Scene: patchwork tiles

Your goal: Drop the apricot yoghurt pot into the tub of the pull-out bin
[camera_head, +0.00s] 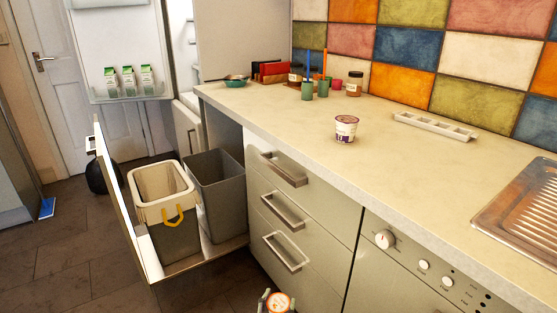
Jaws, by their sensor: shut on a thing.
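My gripper (278,306) shows at the bottom edge, cut off by the frame. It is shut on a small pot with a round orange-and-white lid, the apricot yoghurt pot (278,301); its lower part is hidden. The pull-out bin (226,248) stands open at the left, below the counter. It holds a front tub (178,240) with a cream rim and yellow handle, and a plain dark grey tub (222,196) beside it. Both tubs are open at the top. My gripper is to the right of the bin and nearer the camera, apart from it.
Another yoghurt pot (346,129) with a purple label stands on the counter (400,180). A white divided tray (434,127) and several jars and cups stand near the tiled wall. Drawers with bar handles (283,170) lie right of the bin. The fridge door (120,60) is open behind.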

